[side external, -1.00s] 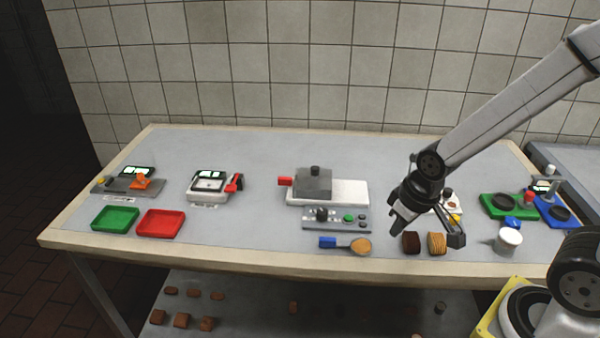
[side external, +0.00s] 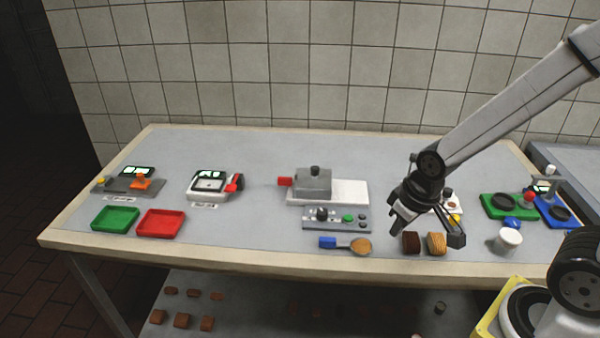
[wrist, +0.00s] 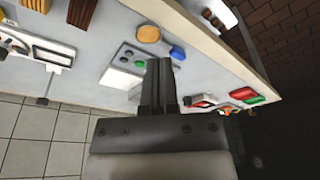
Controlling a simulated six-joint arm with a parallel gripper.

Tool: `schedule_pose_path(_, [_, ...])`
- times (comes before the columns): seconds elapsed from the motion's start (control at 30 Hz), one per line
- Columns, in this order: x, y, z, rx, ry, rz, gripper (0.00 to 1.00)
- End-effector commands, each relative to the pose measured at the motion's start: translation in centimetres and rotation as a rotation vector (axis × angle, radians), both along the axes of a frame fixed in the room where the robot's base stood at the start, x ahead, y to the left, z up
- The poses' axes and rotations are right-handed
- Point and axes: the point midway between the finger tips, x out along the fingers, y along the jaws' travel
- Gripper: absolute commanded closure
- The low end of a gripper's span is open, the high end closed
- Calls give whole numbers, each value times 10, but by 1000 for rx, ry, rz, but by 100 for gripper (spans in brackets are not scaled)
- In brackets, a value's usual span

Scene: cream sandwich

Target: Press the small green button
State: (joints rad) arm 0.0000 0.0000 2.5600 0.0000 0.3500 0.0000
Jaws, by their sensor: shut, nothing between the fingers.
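The small green button (side external: 348,218) sits on a grey control panel (side external: 310,223) in front of the press, right of a black knob (side external: 322,214). In the wrist view the green button (wrist: 130,53) shows on the panel, up and left of my fingertips. My gripper (side external: 397,224) is shut and empty. It hangs to the right of the panel, apart from the button.
A spoon with a blue handle (side external: 327,242) and tan bowl lies in front of the panel. Dark brown (side external: 411,242) and tan (side external: 436,243) blocks stand near my gripper. A grey press (side external: 314,184) with a red handle (side external: 285,181) is behind. Green and red trays lie far left.

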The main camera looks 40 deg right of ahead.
Motion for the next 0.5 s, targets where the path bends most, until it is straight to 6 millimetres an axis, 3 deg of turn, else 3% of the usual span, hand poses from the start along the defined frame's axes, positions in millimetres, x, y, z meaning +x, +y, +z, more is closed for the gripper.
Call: schedule_pose_path(0.5, [4,-1,0,4,-10,-16,100])
